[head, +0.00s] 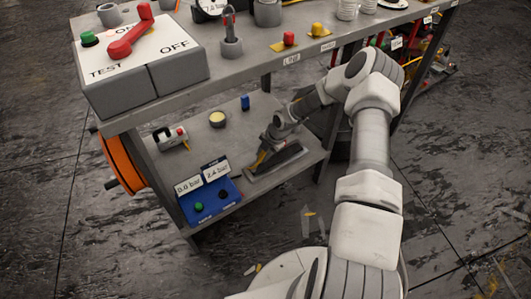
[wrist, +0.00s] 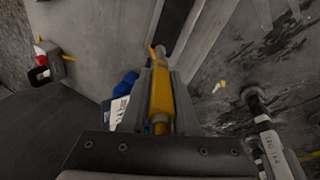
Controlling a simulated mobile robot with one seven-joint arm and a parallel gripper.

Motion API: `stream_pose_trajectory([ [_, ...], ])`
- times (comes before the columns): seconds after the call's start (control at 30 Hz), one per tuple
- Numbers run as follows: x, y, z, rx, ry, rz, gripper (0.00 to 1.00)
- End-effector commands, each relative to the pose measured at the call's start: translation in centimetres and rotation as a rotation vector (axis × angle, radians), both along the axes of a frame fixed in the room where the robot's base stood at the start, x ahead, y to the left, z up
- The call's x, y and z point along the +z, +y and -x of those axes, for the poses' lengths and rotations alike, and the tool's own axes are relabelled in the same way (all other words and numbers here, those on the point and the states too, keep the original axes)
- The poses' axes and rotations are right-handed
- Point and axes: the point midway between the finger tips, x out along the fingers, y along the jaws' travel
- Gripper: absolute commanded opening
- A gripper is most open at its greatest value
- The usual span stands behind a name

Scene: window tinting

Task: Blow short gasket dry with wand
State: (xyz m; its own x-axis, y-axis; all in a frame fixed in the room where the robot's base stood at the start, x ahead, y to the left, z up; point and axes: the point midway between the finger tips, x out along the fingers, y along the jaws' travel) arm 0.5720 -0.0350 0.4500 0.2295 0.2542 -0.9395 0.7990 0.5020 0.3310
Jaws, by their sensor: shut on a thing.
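My gripper (head: 264,150) is low over the lower shelf, at the end of my outstretched arm. It is shut on a yellow wand (wrist: 161,95), which lies lengthwise between the fingers in the wrist view. A grey tube-like part shows beyond the yellow body there. In the head view only a small yellow bit of the wand (head: 261,157) shows below the gripper. A dark flat tray (head: 290,161) lies under and beside the gripper on the shelf. I cannot make out the short gasket in either view.
A blue panel (head: 211,198) with two pressure displays and buttons stands at the shelf's front left. A small grey device (head: 171,139), a round cup (head: 217,119) and a blue item (head: 245,102) sit behind. The upper bench (head: 262,65) overhangs the lower shelf.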

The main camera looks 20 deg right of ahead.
Motion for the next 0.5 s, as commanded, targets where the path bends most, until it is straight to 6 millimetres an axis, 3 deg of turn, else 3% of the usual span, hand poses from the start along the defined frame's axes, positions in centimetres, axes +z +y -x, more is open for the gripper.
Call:
stream_pose_trajectory([
  [0.27,0.5,0.0,0.0,0.0,-0.001,-0.001,0.0],
  [0.5,2.8,0.0,0.0,0.0,-0.001,-0.001,0.0],
])
